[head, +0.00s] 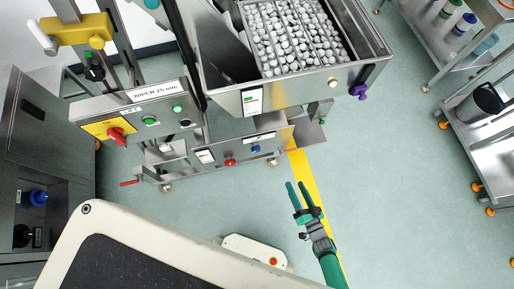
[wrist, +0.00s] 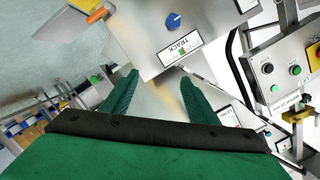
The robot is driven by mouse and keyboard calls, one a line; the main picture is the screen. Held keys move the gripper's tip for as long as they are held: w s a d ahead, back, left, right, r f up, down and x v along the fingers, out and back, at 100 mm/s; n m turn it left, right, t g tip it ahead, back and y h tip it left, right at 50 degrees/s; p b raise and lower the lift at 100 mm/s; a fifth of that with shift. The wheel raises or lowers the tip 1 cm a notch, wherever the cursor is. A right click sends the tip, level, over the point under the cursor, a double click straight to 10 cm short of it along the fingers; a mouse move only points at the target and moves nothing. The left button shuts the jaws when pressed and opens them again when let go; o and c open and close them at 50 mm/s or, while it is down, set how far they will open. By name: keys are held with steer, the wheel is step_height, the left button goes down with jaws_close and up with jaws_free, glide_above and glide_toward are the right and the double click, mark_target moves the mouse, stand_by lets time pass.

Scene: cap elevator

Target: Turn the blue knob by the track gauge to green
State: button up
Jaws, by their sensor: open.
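The blue knob (wrist: 173,21) shows in the wrist view on a grey metal panel, with a pale pointer mark on it. A white TRACK gauge label (wrist: 180,47) with small coloured marks sits just below it. In the head view a small blue knob (head: 256,149) is on the lower front panel; its label is too small to read. My gripper (head: 297,188) is open and empty, to the right of and below that panel. In the wrist view the green fingers of my gripper (wrist: 160,88) are apart from the panel and point toward it.
A red knob (head: 230,162) is on the same lower panel. Above is a hopper (head: 300,95) full of caps, with a purple knob (head: 361,91). The floor (head: 390,190) to the right is clear up to the shelf carts.

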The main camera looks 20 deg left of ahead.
steer(key=s+a+r+t+h, duration=0.1)
steer(key=s+r+h, duration=0.1)
steer(key=s+r, duration=0.4)
steer(key=s+a+r+n+t+h, duration=0.1)
steer(key=s+r+h, duration=0.1)
steer(key=s+r, duration=0.5)
steer(key=shift+s+a+h, duration=0.15)
steer(key=shift+a+h, duration=0.15)
steer(key=shift+h, duration=0.1)
steer(key=a+r, duration=0.1)
steer(key=r, duration=0.1)
steer(key=s+a+r+h, duration=0.1)
steer(key=r, duration=0.2)
steer(key=s+a+r+h, duration=0.1)
steer(key=r, duration=0.2)
steer(key=shift+a+r+t, duration=0.15)
steer(key=shift+t, duration=0.25)
steer(key=c, duration=0.4)
steer(key=r+h, duration=0.1)
steer(key=r, duration=0.2)
steer(key=a+r+h, duration=0.1)
steer(key=r, duration=0.2)
steer(key=r+h, duration=0.1)
steer(key=r, duration=0.2)
steer(key=shift+w+a+r+m, duration=0.15)
steer(key=shift+a+r+m, duration=0.15)
steer(key=shift+m, duration=0.1)
steer(key=shift+c, duration=0.9)
steer(key=shift+r, duration=0.1)
